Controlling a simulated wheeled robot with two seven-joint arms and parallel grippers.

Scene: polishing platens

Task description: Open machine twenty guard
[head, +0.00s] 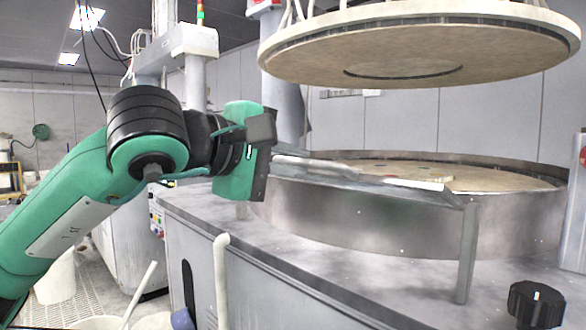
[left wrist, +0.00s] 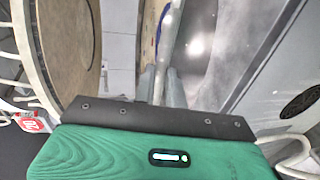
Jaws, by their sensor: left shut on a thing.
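The guard (head: 375,186) is a thin grey metal panel along the near side of the machine's round metal tub (head: 400,228). It lies low and nearly flat, with a post at its right end. My left gripper (head: 280,160) is at the guard's left end and shut on its edge. In the head view the gripper's body partly hides its fingers. In the left wrist view, the fingers (left wrist: 162,88) close around a narrow pale strip of the guard (left wrist: 168,45). My right gripper is not in view.
A large round upper platen (head: 420,50) hangs over the tub, with the pale lower platen (head: 500,174) inside it. A black knob (head: 535,303) stands on the worktop at the right front. A white upright pipe (head: 221,280) stands before the cabinet.

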